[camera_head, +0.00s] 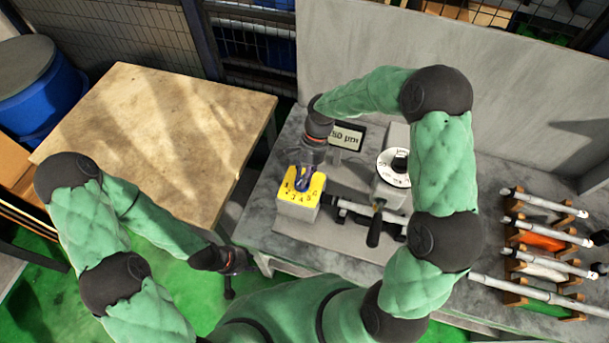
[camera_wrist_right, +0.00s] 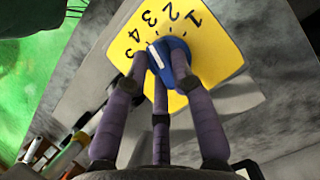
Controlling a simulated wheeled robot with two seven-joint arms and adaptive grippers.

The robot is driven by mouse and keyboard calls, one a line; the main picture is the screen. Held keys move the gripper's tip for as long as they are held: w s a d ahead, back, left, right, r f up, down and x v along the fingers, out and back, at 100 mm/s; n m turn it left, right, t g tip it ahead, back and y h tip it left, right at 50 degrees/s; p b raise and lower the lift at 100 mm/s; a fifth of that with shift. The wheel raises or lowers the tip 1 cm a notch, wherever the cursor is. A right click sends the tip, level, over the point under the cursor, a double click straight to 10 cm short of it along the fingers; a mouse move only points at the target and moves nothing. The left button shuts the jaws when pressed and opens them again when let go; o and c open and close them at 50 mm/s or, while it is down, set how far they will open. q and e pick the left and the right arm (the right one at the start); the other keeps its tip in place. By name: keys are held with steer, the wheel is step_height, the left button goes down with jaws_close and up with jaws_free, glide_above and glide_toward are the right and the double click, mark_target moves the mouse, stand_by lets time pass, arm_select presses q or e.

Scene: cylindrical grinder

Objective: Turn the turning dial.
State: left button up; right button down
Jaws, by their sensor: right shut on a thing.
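The turning dial is a blue knob with a white pointer line on a yellow numbered plate (camera_head: 291,196) on top of a grey block at the left of the machine. In the right wrist view the blue dial (camera_wrist_right: 172,62) sits in the middle of the yellow plate (camera_wrist_right: 222,60). Its white line points toward the side of the higher numbers, but the exact number is unclear. My right gripper (camera_head: 303,180) reaches down from above and its fingers are shut around the dial. My left gripper (camera_head: 229,292) hangs low at the left, away from the machine; its fingers are too small to read.
A rack (camera_head: 515,262) with several metal rods stands at the right. A wooden table (camera_head: 165,135) at the left is bare.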

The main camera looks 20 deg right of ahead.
steer(key=n+p, duration=0.1)
steer(key=n, duration=0.1)
steer(key=shift+w+n+g+h, duration=0.15)
steer(key=shift+n+g+h, duration=0.15)
steer(key=shift+n+h, duration=0.1)
steer(key=shift+w+n+g+h+p, duration=0.1)
steer(key=shift+n+g+h+p, duration=0.3)
steer(key=shift+n, duration=1)
steer(key=c, duration=1)
jaws_free()
steer(key=shift+c, duration=0.2)
steer(key=shift+r, duration=0.1)
steer(key=v, duration=1.1)
steer(key=shift+r, duration=0.4)
steer(key=shift+w+a, duration=0.1)
steer(key=shift+a, duration=0.1)
